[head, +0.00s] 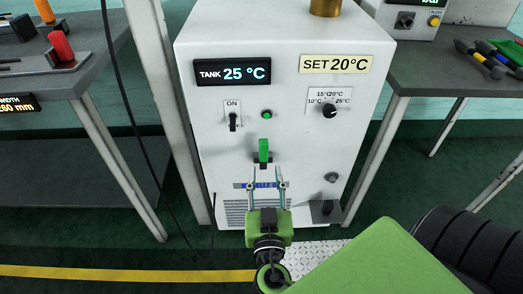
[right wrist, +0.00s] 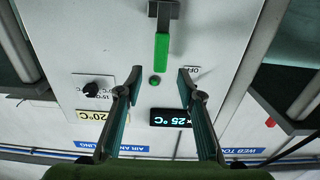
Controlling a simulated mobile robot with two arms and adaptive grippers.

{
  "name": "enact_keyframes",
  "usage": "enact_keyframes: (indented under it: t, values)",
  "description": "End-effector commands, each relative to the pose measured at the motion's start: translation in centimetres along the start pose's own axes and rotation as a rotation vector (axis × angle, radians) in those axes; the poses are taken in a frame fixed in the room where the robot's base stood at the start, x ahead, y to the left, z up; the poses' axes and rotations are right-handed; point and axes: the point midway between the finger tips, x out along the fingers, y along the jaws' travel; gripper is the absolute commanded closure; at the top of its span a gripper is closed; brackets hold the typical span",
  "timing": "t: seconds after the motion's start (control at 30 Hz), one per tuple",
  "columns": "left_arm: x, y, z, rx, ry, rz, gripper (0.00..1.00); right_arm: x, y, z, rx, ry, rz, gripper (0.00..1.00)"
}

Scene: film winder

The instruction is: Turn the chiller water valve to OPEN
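The chiller (head: 215,170) is a white cabinet. The valve has a green lever handle (head: 263,150) on the cabinet's front, below a small green lamp. The handle stands roughly upright in the head view. In the right wrist view, which is turned over, the green handle (right wrist: 162,52) hangs from a grey mount (right wrist: 163,10). My right gripper (head: 265,174) is open and empty, just below the handle in the head view. In the right wrist view its fingers (right wrist: 160,82) are spread wide, with the handle beyond the tips and roughly centred between them. My left gripper is not in view.
The panel has a tank display (head: 232,73) reading 25 °C, a black ON switch (head: 233,121), a green lamp (head: 267,114), a black temperature knob (head: 329,111) and a SET 20°C label (head: 335,64). Grey tables flank the cabinet. A dark cable hangs at the left.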

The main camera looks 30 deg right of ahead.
Motion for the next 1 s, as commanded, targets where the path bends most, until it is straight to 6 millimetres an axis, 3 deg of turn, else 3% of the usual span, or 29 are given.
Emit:
enact_keyframes:
  t: [0.2,0.5,0.9,0.93,1.0]
  values:
    - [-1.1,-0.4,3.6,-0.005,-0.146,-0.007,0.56,5.0,-0.1,-0.3,-0.002,0.003,-0.001,0.65]
    - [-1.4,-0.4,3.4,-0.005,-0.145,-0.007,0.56,9.5,-0.1,0.0,-0.003,0.000,-0.002,0.65]
    - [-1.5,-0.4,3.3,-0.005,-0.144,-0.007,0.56,10.3,-0.1,0.1,-0.002,-0.002,-0.002,0.65]
    - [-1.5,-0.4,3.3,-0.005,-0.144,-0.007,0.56,10.3,-0.1,0.1,-0.002,-0.002,-0.002,0.68]
    - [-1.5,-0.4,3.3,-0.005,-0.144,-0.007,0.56,10.3,-0.1,0.1,-0.002,-0.002,-0.002,0.86]
